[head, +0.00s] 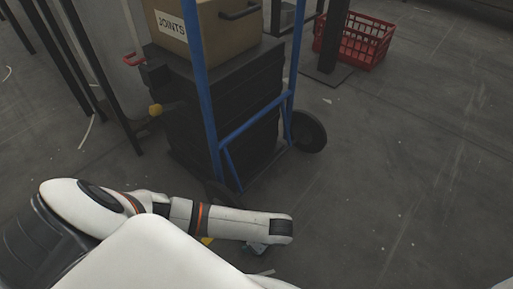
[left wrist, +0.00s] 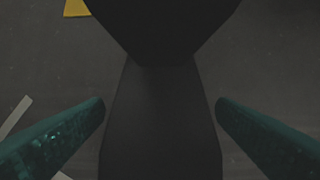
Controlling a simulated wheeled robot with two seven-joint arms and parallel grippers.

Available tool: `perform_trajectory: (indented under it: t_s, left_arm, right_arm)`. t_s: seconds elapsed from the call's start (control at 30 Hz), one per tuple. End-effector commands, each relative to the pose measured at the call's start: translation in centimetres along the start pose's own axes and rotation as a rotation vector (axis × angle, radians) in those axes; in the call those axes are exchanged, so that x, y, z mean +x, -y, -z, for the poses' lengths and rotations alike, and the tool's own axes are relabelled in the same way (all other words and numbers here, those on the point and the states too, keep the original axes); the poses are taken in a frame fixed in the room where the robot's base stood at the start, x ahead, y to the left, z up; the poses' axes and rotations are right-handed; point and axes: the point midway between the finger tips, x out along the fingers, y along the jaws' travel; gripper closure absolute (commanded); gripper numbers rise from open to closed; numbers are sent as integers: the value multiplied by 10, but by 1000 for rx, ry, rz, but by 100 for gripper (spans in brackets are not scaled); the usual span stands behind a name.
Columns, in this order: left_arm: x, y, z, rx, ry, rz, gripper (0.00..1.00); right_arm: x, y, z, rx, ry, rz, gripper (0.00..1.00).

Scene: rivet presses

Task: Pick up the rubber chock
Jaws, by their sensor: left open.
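In the left wrist view, a dark grey tapered block, which looks like the rubber chock (left wrist: 160,125), lies between my two green fingers. It widens toward the bottom of the picture. A blacker shape (left wrist: 165,25) meets its narrow end; I cannot tell whether that is a wheel or part of the chock. My left gripper (left wrist: 160,113) is open, with a visible gap on each side of the block. In the head view, my left gripper (head: 257,248) is low near the floor, mostly hidden under my forearm. The chock cannot be made out there. My right gripper is not in view.
A blue hand truck (head: 205,95) carries stacked black crates (head: 225,120) and a box marked JOINTS (head: 225,28), just beyond my left arm. Its black wheel (head: 308,131) is at right. A red basket (head: 355,40) stands farther back. Floor at right is clear.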

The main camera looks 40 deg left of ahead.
Motion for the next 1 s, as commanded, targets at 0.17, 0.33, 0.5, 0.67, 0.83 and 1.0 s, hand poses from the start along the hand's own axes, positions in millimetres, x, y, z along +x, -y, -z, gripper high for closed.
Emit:
perform_trajectory:
  t_s: [0.17,0.33,0.5,0.67,0.83,1.0]
  left_arm:
    - [6,0,0,0,0,0,20]
    - [5,0,0,1,-1,0,20]
    - [5,0,0,1,-1,0,48]
    - [5,0,0,1,-1,0,74]
    - [5,0,0,0,-1,0,77]
    - [2,0,0,1,-1,0,77]
  right_arm:
    - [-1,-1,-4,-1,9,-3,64]
    - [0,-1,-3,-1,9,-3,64]
    - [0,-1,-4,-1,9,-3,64]
    - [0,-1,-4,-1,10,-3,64]
    - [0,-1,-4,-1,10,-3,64]
    - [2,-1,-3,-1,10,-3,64]
